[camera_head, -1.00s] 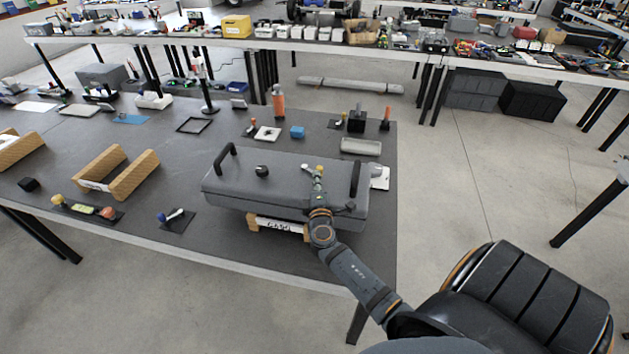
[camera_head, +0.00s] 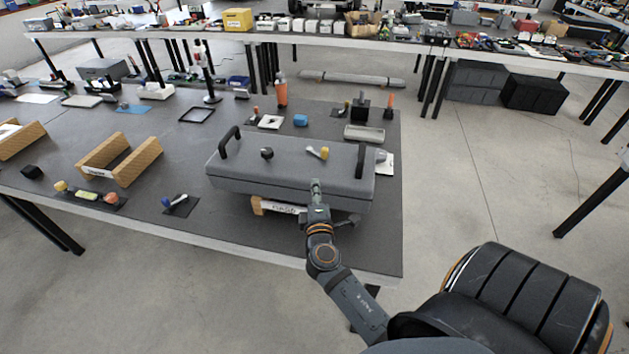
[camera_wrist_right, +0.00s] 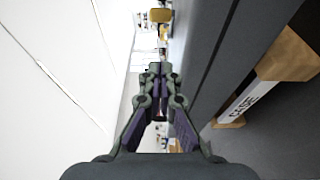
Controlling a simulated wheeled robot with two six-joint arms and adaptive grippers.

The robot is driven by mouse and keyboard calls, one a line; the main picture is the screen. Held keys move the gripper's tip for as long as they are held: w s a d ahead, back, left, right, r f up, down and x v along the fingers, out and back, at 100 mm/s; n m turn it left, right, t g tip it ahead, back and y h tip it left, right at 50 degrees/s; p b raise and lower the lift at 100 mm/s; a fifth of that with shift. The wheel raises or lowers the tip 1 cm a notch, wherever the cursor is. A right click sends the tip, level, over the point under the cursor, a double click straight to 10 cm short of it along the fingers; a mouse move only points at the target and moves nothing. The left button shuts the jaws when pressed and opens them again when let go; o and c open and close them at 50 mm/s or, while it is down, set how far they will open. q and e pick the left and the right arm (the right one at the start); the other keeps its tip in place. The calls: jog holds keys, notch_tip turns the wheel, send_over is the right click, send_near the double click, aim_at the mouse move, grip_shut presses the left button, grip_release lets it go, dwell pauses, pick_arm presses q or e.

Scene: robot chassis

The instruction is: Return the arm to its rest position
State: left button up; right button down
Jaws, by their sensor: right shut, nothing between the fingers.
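My right arm (camera_head: 350,296) comes in from the lower right. Its gripper (camera_head: 316,184) is shut and empty, at the front side of the grey case (camera_head: 230,178); the head view does not settle whether they touch. In the right wrist view the gripper's fingertips (camera_wrist_right: 154,70) meet, with the dark side of the case (camera_wrist_right: 222,50) to their right. A yellow-ended knob (camera_head: 322,153) lies on top of the case, just beyond the gripper. My left gripper does not show in either view.
The case rests on a wooden holder (camera_head: 257,205) with a white label, near the table's front edge. Another wooden holder (camera_head: 130,168) and small parts stand to the left. Open floor (camera_head: 480,200) lies right of the table (camera_head: 225,237).

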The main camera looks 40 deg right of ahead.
jog(key=s+f+m+g+y, duration=0.1)
jog(key=s+f+m+g, duration=0.5)
jog(key=s+m, duration=0.25)
jog(key=s+a+f+m+g+y, duration=0.2)
jog(key=s+a+f+g+y, duration=0.3)
jog(key=s+a+y, duration=0.45)
jog(key=s+d+f+g+h, duration=0.1)
jog(key=s+f, duration=0.1)
jog(key=f, duration=1.1)
jog(key=s+d+f+g+h, duration=0.1)
jog(key=s+f, duration=0.1)
jog(key=f, duration=1.1)
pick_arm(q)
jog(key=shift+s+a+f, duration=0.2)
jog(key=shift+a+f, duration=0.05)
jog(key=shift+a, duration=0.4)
pick_arm(e)
jog(key=s+f, duration=1.6)
jog(key=s, duration=0.2)
jog(key=shift+s+d+g, duration=0.15)
jog(key=shift+d+g, duration=0.25)
